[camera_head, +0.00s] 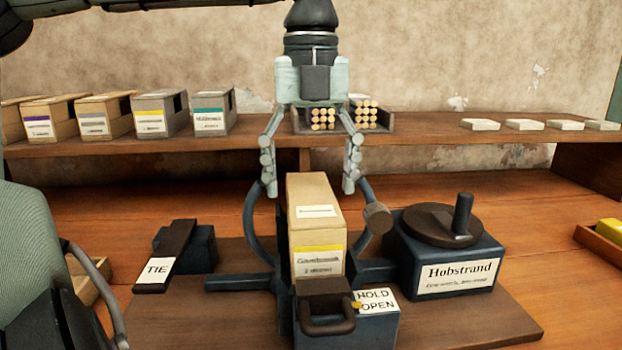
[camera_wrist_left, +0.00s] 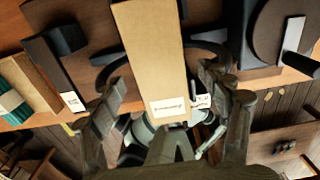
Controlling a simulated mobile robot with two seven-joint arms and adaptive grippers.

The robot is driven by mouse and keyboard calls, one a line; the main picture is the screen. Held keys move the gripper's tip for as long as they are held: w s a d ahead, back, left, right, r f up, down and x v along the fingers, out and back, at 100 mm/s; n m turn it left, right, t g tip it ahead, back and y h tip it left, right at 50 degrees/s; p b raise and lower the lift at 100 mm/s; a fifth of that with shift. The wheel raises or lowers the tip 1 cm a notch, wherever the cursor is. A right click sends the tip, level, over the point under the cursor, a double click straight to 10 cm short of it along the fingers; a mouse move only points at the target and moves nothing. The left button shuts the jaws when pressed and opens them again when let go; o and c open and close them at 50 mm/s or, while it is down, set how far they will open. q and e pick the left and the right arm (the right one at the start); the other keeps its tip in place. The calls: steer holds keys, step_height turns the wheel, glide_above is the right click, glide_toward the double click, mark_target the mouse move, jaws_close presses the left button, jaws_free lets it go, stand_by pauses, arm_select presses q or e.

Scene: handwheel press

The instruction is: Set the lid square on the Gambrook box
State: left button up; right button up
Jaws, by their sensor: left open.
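The Gambrook box (camera_head: 318,266) stands upright in the press (camera_head: 262,285), its front label carrying a yellow stripe. A tan lid (camera_head: 316,192) with a small white label covers its top; I cannot tell whether it sits fully square. The lid also shows from above in the left wrist view (camera_wrist_left: 152,55). My left gripper (camera_head: 310,188) is open, pointing down, with one finger to each side of the lid, and no contact is visible. It also shows in the left wrist view (camera_wrist_left: 165,95). My right gripper is not in view.
A HOLD OPEN lever (camera_head: 326,312) stands before the box. The Hobstrand handwheel unit (camera_head: 445,255) is right, a TIE lever (camera_head: 167,255) left. Several labelled boxes (camera_head: 155,112) and white blocks (camera_head: 525,125) line the back shelf. A tray of rolls (camera_head: 345,118) stands behind my gripper.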

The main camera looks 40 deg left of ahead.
arm_select(q)
step_height(320, 180, up, 12)
stand_by(0.4)
steer(key=shift+f, duration=0.1)
steer(key=shift+r+p, duration=0.45)
steer(key=shift+p, duration=0.15)
